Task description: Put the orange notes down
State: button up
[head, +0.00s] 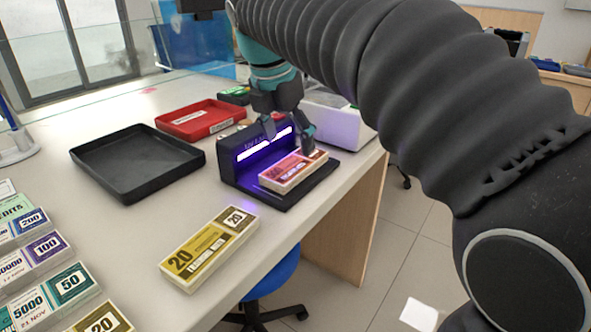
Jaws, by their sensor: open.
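The orange notes (290,172) are a strapped bundle, tinted pinkish by purple light. They lie flat on the base of a black lamp device (232,160) with a glowing purple tube, near the counter's right edge. My gripper (290,143) is open just above and behind the bundle, with one finger close to its far right end. I cannot tell whether that finger touches it. The gripper partly hides the device's upper front.
An empty black tray (135,185) and a red tray (200,118) stand left of the device. A yellow 20 bundle (210,248) lies in front. A white box (345,120) stands behind the device. Bare counter (120,235) lies between.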

aim_at(296, 163)
jog(key=shift+b+x, duration=0.45)
jog(key=shift+x, duration=2.25)
jog(key=shift+d, duration=0.2)
jog(key=c, duration=1.1)
jog(key=shift+r, duration=0.5)
notch_tip(296, 163, up, 4)
jog(key=shift+d+f+p, duration=0.1)
jog(key=shift+d+p, duration=0.05)
jog(key=shift+p, duration=0.35)
jog(key=d+r, duration=0.2)
jog(key=d, duration=0.1)
jog(key=d+r, duration=0.2)
jog(key=d, duration=0.2)
jog(key=d+r, duration=0.2)
jog(key=d, duration=0.2)
jog(key=shift+s+d+r+p, duration=0.15)
jog(key=shift+s+r+p, duration=0.1)
jog(key=shift+p, duration=0.15)
